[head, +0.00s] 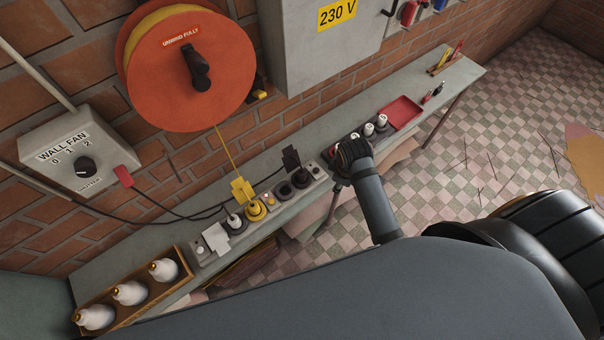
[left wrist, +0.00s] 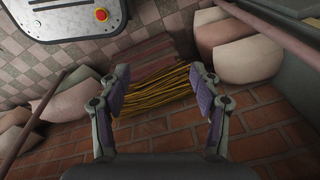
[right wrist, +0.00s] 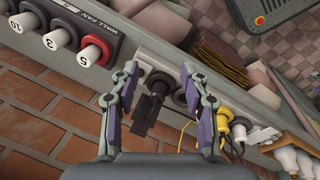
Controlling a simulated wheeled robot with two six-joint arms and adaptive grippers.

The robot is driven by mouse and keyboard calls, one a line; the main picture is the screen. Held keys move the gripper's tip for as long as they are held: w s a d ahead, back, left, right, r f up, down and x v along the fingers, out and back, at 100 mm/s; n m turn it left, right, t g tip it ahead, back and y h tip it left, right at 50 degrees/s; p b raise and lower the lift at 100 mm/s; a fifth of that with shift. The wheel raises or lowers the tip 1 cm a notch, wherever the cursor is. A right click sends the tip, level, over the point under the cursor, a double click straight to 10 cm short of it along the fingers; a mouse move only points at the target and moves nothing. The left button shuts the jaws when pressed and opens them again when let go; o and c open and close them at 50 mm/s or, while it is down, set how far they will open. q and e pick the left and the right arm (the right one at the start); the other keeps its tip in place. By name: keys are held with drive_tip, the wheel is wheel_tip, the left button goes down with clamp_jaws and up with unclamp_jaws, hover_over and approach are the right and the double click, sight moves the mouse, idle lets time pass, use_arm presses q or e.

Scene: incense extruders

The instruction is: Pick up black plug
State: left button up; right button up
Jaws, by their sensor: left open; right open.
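The black plug (head: 303,174) sits in the grey power strip (head: 315,172) on the bench, with a dark flag-like tag (head: 291,158) rising beside it. In the right wrist view the black plug (right wrist: 159,83) and its tag (right wrist: 144,115) lie between the two spread fingers of my right gripper (right wrist: 158,78). The gripper is open; I cannot tell whether it touches the plug. In the head view my right wrist covers the area right of the plug. My left gripper (left wrist: 160,82) is open and empty, facing the floor area below the bench. It is not in the head view.
A yellow plug (head: 254,210) and a white plug (head: 235,221) sit in the strip, left of the black plug. A red tray (head: 402,112) lies farther right. An orange reel (head: 190,65) hangs above.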

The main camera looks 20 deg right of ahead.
drive_tip(key=w+a+f+n+g, duration=0.1)
drive_tip(key=w+a+f+n, duration=0.1)
drive_tip(key=w+a+n, duration=0.4)
drive_tip(key=n+g, duration=0.1)
drive_tip(key=n, duration=0.8)
hover_over(301, 172)
drive_tip(key=shift+d+r+y, duration=0.1)
drive_tip(key=shift+d+y, duration=0.05)
drive_tip(key=shift+y, duration=0.25)
drive_tip(key=shift+w+a+n, duration=0.15)
drive_tip(key=shift+a+n, duration=0.05)
drive_tip(key=shift+n, duration=0.1)
wheel_tip(301, 172, down, 4)
drive_tip(key=shift+d+f, duration=0.1)
drive_tip(key=shift+f, duration=0.55)
wheel_tip(301, 172, down, 6)
drive_tip(key=b, duration=0.5)
drive_tip(key=shift+r+b, duration=0.25)
drive_tip(key=shift+b, duration=0.15)
drive_tip(key=shift+r, duration=0.2)
use_arm(q)
drive_tip(key=f, duration=0.2)
drive_tip(key=s+f, duration=0.1)
drive_tip(key=f, duration=0.2)
drive_tip(key=shift+s+d+f, duration=0.15)
drive_tip(key=shift+f, duration=0.05)
use_arm(e)
drive_tip(key=shift+s, duration=0.2)
drive_tip(key=c, duration=0.9)
